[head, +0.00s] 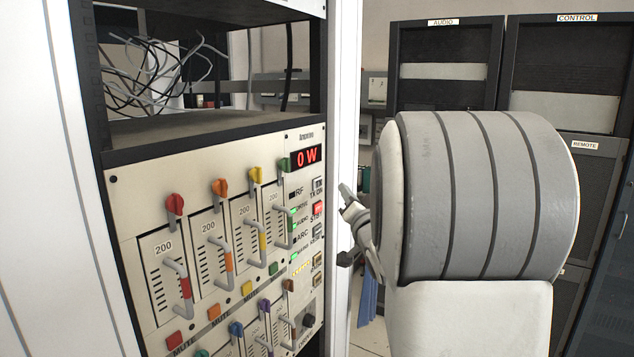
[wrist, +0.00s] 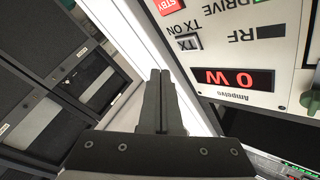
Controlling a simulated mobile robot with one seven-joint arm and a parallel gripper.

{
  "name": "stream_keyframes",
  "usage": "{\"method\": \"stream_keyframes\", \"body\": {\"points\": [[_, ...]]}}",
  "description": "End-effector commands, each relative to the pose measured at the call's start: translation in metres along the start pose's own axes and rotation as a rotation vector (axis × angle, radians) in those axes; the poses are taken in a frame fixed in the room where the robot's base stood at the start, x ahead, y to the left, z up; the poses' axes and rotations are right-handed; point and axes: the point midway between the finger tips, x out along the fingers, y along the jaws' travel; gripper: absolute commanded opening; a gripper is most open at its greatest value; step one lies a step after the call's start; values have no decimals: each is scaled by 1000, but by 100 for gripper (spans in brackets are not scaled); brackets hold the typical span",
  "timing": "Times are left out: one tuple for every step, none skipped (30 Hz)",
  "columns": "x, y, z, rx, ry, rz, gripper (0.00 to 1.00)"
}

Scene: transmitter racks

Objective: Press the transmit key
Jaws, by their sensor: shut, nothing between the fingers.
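The transmit key is a small grey key marked TX, with TX ON printed beside it. It sits on the cream transmitter panel, below the red 0 W display (head: 306,157), in the head view (head: 318,184). In the wrist view the panel appears upside down, and the TX key (wrist: 188,43) is ahead and slightly right of my fingertips. My gripper (wrist: 160,75) is shut and empty, apart from the key.
A red lit STBY key (head: 318,208) is just below the TX key. Colored knobs and sliders (head: 180,280) fill the panel's left. Dark AUDIO and CONTROL racks (head: 445,95) stand behind.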

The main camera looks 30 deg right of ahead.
Motion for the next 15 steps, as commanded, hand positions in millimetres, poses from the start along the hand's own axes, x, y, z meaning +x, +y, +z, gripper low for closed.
{"method": "stream_keyframes", "body": {"points": [[5,-5,4,1,-4,-2,0],[8,-7,6,1,-4,-2,0],[11,-7,11,0,-2,-3,0],[13,-9,12,0,-1,-2,0],[15,-10,13,0,-1,-1,0],[17,-12,15,0,-1,-2,0],[19,-13,16,-1,-1,-2,0],[20,-14,17,-1,-1,-1,0],[22,-15,18,0,-1,-1,0],[23,-16,18,0,-1,0,0],[24,-17,19,1,-1,0,0],[24,-17,19,1,-1,0,0],[25,-18,19,1,-1,0,0],[25,-18,19,1,-1,0,0],[25,-18,19,1,-1,0,0]]}}
